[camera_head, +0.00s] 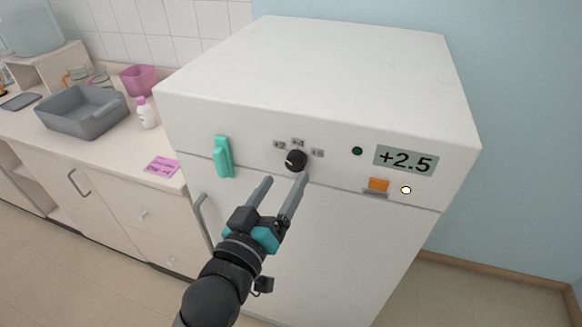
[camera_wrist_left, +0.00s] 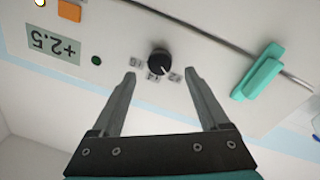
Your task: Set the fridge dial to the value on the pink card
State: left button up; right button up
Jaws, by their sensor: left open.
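The fridge dial (camera_head: 296,160) is a round black knob on the white fridge's (camera_head: 330,75) upper front, below small labels reading about +2, +4 and one unclear. The display (camera_head: 405,161) reads +2.5. The pink card (camera_head: 162,166) lies on the counter left of the fridge; its writing is too small to read. My left gripper (camera_head: 286,177) is open and empty, just below and in front of the dial. In the left wrist view, which is upside down, the dial (camera_wrist_left: 158,60) lies ahead between the fingertips (camera_wrist_left: 160,74), apparently untouched. My right gripper is not in view.
A teal block (camera_head: 223,157) projects from the fridge front left of the dial. An orange piece (camera_head: 378,186) and a white round spot (camera_head: 406,190) sit below the display. A grey basin (camera_head: 84,124), white bottle (camera_head: 146,114) and pink container (camera_head: 139,79) stand on the counter.

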aim_at(294, 166)
pick_arm(q)
jog(key=shift+x, duration=2.4)
grip_shut()
